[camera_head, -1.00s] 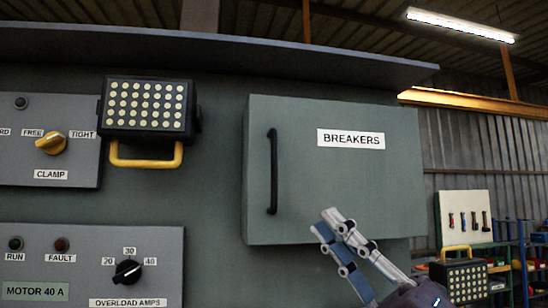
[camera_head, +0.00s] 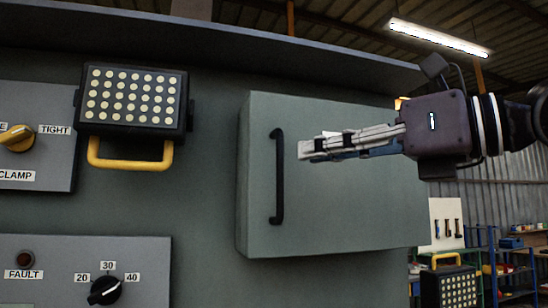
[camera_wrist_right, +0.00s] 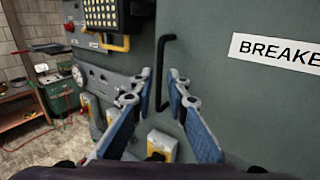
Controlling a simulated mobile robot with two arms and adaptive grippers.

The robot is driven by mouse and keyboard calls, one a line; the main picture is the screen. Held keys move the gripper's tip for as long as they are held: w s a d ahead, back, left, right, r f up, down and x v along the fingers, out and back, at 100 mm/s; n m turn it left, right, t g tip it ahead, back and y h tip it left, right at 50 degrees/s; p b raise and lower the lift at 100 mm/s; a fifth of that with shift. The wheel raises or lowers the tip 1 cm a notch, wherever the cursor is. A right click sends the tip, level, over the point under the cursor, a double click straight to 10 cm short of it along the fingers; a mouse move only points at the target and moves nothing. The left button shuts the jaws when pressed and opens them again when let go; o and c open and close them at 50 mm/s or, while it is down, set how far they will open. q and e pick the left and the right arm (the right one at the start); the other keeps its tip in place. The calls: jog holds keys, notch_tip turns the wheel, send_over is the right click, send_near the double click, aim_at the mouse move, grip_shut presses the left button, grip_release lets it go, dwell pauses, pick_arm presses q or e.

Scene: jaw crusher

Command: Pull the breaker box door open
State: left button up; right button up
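The breaker box door (camera_head: 345,215) is a grey-green panel that looks shut, with a black vertical bar handle (camera_head: 278,178) near its left edge. My right gripper (camera_head: 302,149) is in front of the door, its fingers pointing left, just right of the handle's upper half in the head view. In the right wrist view the gripper (camera_wrist_right: 156,88) shows two blue-padded fingers spread apart with nothing between them. The handle (camera_wrist_right: 162,72) appears ahead, between the fingertips; they do not clearly touch it. The BREAKERS label (camera_wrist_right: 280,50) shows partly there and is hidden by my gripper in the head view. My left gripper is out of view.
A lamp with a yellow handle (camera_head: 134,98) is mounted left of the door. The clamp panel (camera_head: 40,135) and overload panel (camera_head: 85,270) are farther left. An overhang (camera_head: 230,45) runs above. Shelves (camera_head: 500,265) stand at the right. The space before the door is otherwise clear.

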aim_at(282, 157)
jog(key=p+x, duration=0.3)
jog(key=x, duration=0.4)
jog(key=shift+w+a, duration=0.25)
grip_shut()
jog(key=shift+s+d, duration=0.1)
jog(key=shift+s, duration=0.05)
